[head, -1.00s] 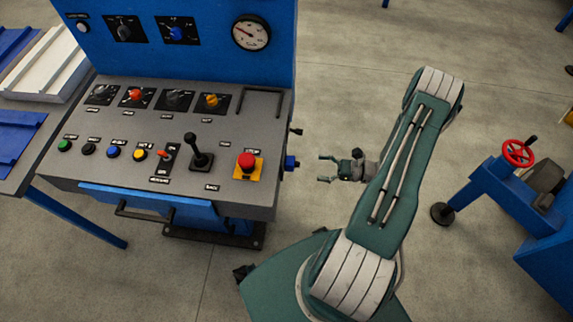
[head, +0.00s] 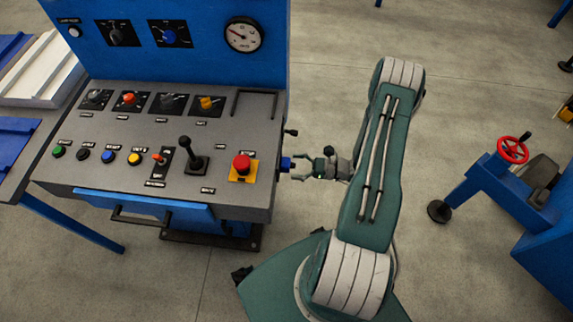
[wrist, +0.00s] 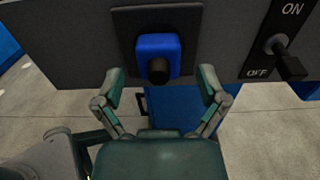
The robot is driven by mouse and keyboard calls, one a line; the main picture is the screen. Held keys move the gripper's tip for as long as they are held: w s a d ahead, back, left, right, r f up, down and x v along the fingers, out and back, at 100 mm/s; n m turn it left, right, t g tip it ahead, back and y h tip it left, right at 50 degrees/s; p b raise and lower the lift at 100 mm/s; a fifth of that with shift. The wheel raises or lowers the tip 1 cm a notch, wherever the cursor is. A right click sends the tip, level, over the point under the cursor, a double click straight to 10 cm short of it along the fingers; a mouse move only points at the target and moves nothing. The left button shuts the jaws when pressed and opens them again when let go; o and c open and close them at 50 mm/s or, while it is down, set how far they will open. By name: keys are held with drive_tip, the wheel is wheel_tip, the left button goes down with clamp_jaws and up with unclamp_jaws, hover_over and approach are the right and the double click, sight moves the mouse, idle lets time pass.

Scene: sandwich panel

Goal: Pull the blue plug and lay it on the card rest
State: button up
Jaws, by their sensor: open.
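The blue plug (head: 286,164) sticks out of the right side wall of the console. In the wrist view the blue plug (wrist: 158,57) sits on a dark square plate, with a round black end facing me. My gripper (head: 297,167) is open and close in front of the plug. In the wrist view my gripper (wrist: 159,82) has one finger at each side of the plug, slightly below it, with gaps on both sides. I cannot tell if the fingertips reach past its front. The card rest may be the dark outlined frame (head: 254,103) on the console top; I cannot tell for certain.
An ON/OFF switch (wrist: 280,52) sits on the side wall right of the plug. The console top (head: 110,170) carries buttons, knobs, a black lever (head: 193,153) and a red emergency button (head: 242,165). A blue stand with a red wheel (head: 512,150) is at right. Floor between is clear.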

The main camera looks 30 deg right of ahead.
drive_tip(key=shift+x, duration=1.1)
idle(0.3)
clamp_jaws()
drive_tip(key=shift+s+d, duration=0.15)
drive_tip(key=shift+v, duration=2.85)
drive_tip(key=shift+s, duration=0.1)
